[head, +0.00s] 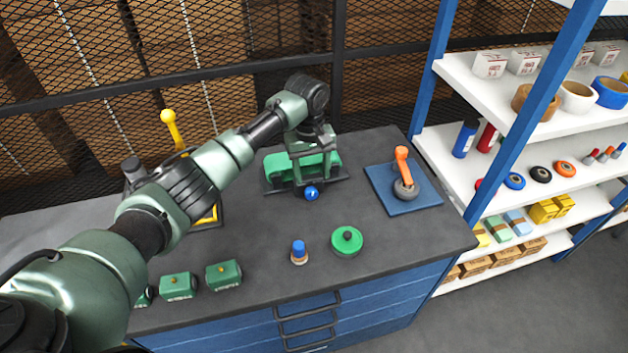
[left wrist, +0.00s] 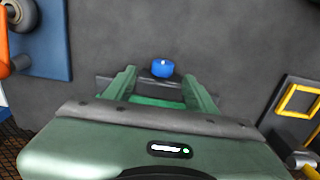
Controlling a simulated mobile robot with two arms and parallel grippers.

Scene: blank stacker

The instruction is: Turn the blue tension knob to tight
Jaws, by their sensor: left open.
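The blue tension knob (head: 311,193) sits at the front of a green device with a dark base (head: 332,164) on the workbench. A small pale mark shows on the knob. My left gripper (head: 305,160) points down over the device and hides part of it. In the left wrist view the open fingers of my left gripper (left wrist: 160,80) lie either side of the line to the knob (left wrist: 162,70). The knob shows just past the fingertips, with no visible contact. My right gripper is not in view.
A blue-topped stamp-like piece (head: 299,252) and a round green piece (head: 346,241) stand in front. An orange-handled tool (head: 403,170) on a blue plate (head: 418,200) is at right, a yellow-handled tool (head: 171,125) at left. Green boxes (head: 224,275) line the front left. Stocked shelves (head: 440,150) stand right.

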